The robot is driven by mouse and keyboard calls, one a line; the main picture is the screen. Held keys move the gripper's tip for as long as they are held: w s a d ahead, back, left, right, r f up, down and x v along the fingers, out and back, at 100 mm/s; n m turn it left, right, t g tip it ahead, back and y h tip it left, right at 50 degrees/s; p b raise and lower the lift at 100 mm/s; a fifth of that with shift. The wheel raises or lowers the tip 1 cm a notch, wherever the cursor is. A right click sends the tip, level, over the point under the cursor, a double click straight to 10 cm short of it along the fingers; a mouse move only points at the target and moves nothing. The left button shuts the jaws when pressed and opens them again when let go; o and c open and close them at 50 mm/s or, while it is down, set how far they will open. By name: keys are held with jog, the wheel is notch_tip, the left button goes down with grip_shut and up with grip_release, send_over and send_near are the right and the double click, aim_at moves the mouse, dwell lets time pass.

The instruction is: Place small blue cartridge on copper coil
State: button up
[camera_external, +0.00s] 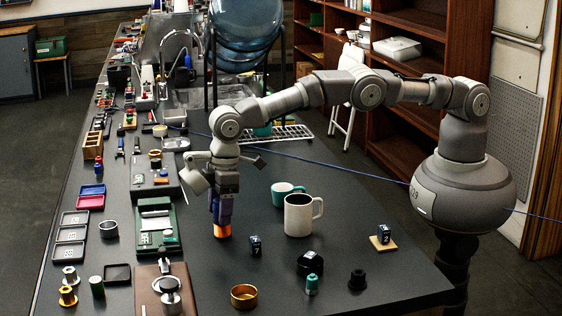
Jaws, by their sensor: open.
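My gripper (222,205) points straight down over the middle of the table, left of the white mug. Its jaws are open. A blue-purple piece (226,210), apparently the small blue cartridge, shows at the fingertips. Directly below it is an orange, copper-coloured piece (222,231), apparently the copper coil, on the table. The blue piece seems to stand on the orange one, but the fingers partly hide it and I cannot tell whether they touch. A copper-coloured spool (68,296) also stands at the front left.
A white mug (298,215) and a teal mug (284,193) stand right of my gripper. A dark blue numbered cube (255,246) is close by. A brass ring (243,297) lies in front. A green-based device (157,225) stands left.

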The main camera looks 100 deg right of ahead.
jog(key=s+d+r+m+t+p, duration=0.1)
jog(key=s+d+r+t, duration=0.15)
jog(key=r, duration=1.35)
jog(key=s+d+r+t, duration=0.2)
jog(key=s+r, duration=0.1)
jog(key=r, duration=1.3)
jog(key=s+d+r+m+t+p, duration=0.1)
jog(key=s+d+r+t, duration=0.15)
jog(key=r, duration=1.35)
jog(key=s+d+r+t, duration=0.2)
jog(key=s+r+t, duration=0.5)
jog(key=s+r, duration=1.3)
jog(key=shift+s+r+m, duration=0.3)
jog(key=shift+s, duration=0.85)
notch_tip(320, 180, down, 12)
jog(key=b, duration=1.1)
jog(key=shift+b, duration=0.3)
jog(key=shift+r, duration=0.1)
